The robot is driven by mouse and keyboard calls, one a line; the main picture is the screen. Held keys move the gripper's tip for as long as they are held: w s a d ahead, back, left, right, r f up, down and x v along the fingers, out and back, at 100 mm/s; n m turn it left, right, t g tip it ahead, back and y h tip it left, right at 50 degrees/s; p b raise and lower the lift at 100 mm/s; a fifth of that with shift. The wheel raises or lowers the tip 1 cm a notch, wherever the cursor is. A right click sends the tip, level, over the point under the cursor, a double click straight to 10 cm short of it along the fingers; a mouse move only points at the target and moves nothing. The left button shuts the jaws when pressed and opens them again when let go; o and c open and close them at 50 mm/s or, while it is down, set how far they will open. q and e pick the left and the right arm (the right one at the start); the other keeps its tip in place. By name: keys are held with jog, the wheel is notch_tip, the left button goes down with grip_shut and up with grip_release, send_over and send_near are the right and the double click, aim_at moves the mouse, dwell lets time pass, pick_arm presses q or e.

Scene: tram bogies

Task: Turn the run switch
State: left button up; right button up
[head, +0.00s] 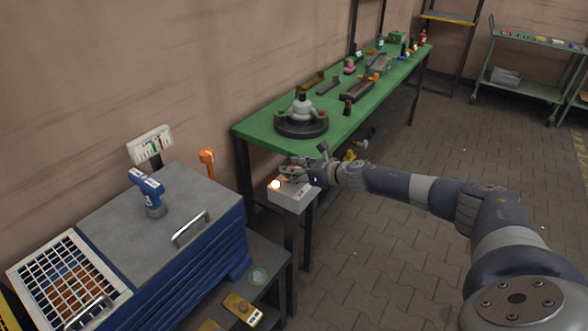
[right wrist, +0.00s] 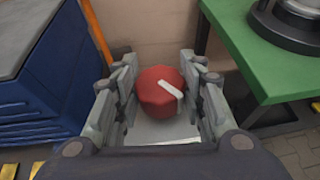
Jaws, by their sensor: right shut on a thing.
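The run switch is a round red knob (right wrist: 156,92) with a white pointer bar, seen between my fingers in the right wrist view. The bar slants from upper left to lower right. My right gripper (head: 297,174) reaches in from the right and is shut on the knob, one finger on each side. My left gripper is not in view.
The green workbench (head: 255,128) with a black turntable (head: 302,126) and several small parts stands behind the box. A blue tool cabinet (head: 185,270) with a blue drill (head: 148,190) on top stands at the left.

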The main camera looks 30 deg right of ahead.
jog(key=m+h+p, duration=0.2)
jog(key=p, duration=0.1)
jog(key=m+h+p, duration=0.2)
jog(key=p, duration=0.1)
jog(key=m+h+p, duration=0.2)
jog(key=h+p, duration=0.1)
jog(key=shift+a+r, duration=0.15)
jog(key=shift+r, duration=0.15)
jog(key=m+h+p, duration=0.1)
jog(key=m+h, duration=0.2)
jog(key=shift+f+g+p, duration=0.2)
jog(key=shift+g+p, duration=0.1)
jog(key=shift+g, duration=0.1)
jog(key=shift+f+m+g+h, duration=0.15)
jog(key=shift+m+g+h, duration=0.45)
jog(key=shift+m+h, duration=0.25)
jog(key=shift+w+f+m+g+h+b, duration=0.1)
jog(key=shift+m+g+h+b, duration=0.75)
jog(key=shift+m+h, duration=0.35)
jog(key=shift+m+g+h+b, duration=0.55)
jog(key=shift+m+g+b, duration=0.3)
jog(key=shift+m+g, duration=0.1)
jog(key=shift+m+g+h+b, duration=0.5)
jog(key=shift+r, duration=0.2)
